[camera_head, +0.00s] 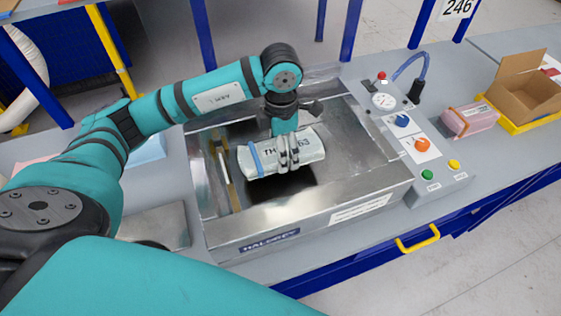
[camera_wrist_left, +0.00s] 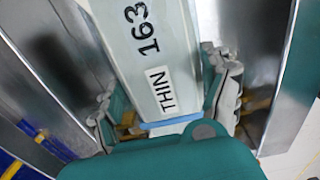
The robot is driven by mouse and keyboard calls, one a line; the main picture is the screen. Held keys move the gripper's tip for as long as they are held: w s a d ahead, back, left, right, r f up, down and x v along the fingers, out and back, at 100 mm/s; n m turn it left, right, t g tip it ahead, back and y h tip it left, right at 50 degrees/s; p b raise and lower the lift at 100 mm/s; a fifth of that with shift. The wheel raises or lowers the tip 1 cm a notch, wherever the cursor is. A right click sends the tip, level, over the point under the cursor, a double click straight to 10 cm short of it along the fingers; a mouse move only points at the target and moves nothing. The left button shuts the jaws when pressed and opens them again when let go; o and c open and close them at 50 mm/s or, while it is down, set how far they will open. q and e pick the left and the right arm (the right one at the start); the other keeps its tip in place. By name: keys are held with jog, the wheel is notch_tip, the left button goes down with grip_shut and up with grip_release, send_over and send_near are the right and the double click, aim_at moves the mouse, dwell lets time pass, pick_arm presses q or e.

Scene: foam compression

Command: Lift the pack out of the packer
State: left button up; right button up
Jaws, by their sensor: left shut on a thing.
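The pack (camera_head: 270,157) is a pale, flattened bundle with a blue band and a label reading "THIN" and "163". My left gripper (camera_head: 287,152) is shut on it, fingers across its middle. The pack is in the opening of the packer (camera_head: 345,193), a steel box, and appears raised above the dark floor inside. In the left wrist view the pack (camera_wrist_left: 150,50) lies between the two fingers of the gripper (camera_wrist_left: 170,105), with steel walls on both sides. My right gripper is not in view.
A control panel (camera_head: 415,140) with a gauge, knobs and buttons stands right of the packer. Farther right are a pink pack (camera_head: 470,120) and an open cardboard box (camera_head: 525,88) on a yellow tray. A yellow handle (camera_head: 417,239) is on the bench front.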

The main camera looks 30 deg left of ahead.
pick_arm(q)
jog(key=shift+r+p, duration=1)
jog(key=shift+r, duration=1.1)
jog(key=shift+r+p, duration=1.3)
jog(key=shift+r, duration=1.2)
